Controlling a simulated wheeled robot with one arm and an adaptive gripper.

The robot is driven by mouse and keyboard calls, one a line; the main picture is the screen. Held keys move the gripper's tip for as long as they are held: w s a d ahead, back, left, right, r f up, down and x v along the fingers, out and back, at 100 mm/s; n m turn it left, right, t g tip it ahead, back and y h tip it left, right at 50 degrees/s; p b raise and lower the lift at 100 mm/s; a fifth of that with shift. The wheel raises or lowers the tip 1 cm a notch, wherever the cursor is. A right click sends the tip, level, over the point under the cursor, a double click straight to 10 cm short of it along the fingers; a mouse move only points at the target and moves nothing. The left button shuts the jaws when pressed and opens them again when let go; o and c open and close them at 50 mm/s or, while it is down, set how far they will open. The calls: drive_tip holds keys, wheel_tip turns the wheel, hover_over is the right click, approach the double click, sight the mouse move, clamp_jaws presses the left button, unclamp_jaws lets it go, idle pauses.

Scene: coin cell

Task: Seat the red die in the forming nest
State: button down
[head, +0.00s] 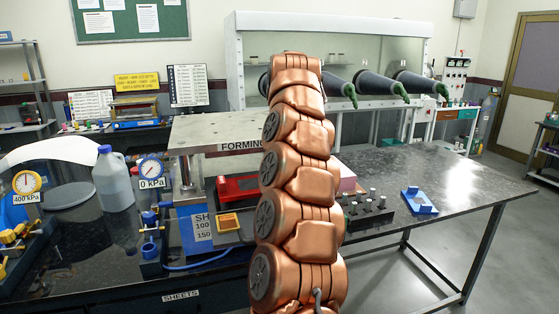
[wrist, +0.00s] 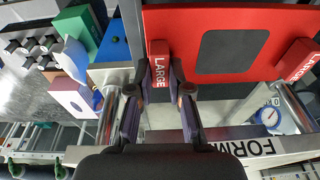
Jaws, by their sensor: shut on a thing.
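The red die (head: 240,187) lies under the top plate of the forming press (head: 215,132) in the head view, partly hidden by my arm. In the wrist view the red die (wrist: 275,30) is a flat red plate with a dark square recess and a tab marked LARGE at each end. My gripper (wrist: 160,75) is shut on the left tab, one finger on each side. My copper arm hides the gripper in the head view. The forming nest is not clearly visible, and I cannot tell whether the die touches it.
A jug (head: 113,180) and the 0 kPa gauge (head: 151,172) stand left. The bench's right end is clear.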

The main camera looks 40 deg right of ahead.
drive_tip(key=shift+f, duration=0.45)
idle(1.6)
drive_tip(key=shift+f+b, duration=0.6)
drive_tip(key=shift+f, duration=0.5)
idle(0.3)
drive_tip(key=c, duration=1)
unclamp_jaws()
drive_tip(key=shift+r, duration=0.1)
